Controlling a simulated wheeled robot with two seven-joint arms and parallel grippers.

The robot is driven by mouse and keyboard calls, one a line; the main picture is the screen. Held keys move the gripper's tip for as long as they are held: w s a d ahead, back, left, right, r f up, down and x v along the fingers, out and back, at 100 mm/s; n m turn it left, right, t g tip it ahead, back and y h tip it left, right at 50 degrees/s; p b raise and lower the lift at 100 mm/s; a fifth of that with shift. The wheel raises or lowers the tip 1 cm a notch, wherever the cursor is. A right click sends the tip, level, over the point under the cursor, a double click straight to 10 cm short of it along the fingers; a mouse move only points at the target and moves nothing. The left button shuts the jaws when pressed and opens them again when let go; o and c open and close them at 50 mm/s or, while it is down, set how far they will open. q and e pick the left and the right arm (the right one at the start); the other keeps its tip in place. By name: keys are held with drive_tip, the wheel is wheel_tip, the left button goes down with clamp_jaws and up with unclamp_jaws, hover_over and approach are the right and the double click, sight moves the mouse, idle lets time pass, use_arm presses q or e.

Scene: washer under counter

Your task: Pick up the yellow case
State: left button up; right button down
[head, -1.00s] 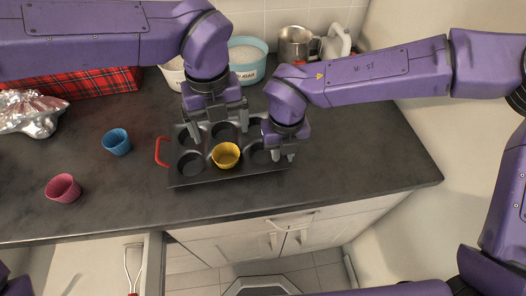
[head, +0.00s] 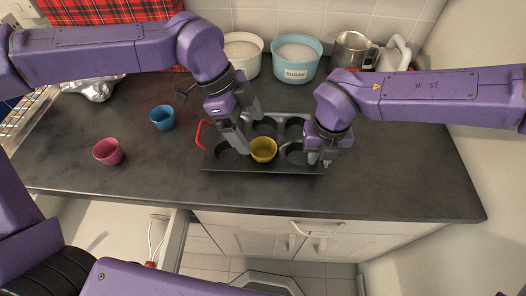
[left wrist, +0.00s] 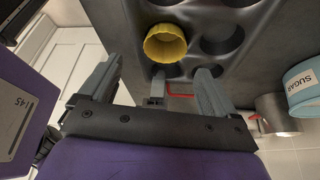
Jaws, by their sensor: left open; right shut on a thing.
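The yellow case (head: 263,149) sits in a front-row cup of the dark muffin tray (head: 222,164). It also shows ahead of the fingers in the left wrist view (left wrist: 165,43). My left gripper (head: 252,133) is open and empty over the tray. One fingertip is just left of the case in the head view; I cannot tell whether it touches. My right gripper (head: 320,160) is at the tray's right end and is shut on the tray there; its grip is partly hidden by its own fingers.
A blue case (head: 162,117) and a pink case (head: 108,151) stand on the counter (head: 70,150) to the left. A sugar tub (head: 297,62), a white tub (head: 243,55) and a metal jug (head: 354,51) stand behind. An open drawer (head: 120,225) is below, front left.

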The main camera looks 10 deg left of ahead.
sight(261, 143)
use_arm(q)
drive_tip(key=x, duration=0.7)
drive_tip(key=shift+w, duration=0.35)
drive_tip(key=c, duration=1.1)
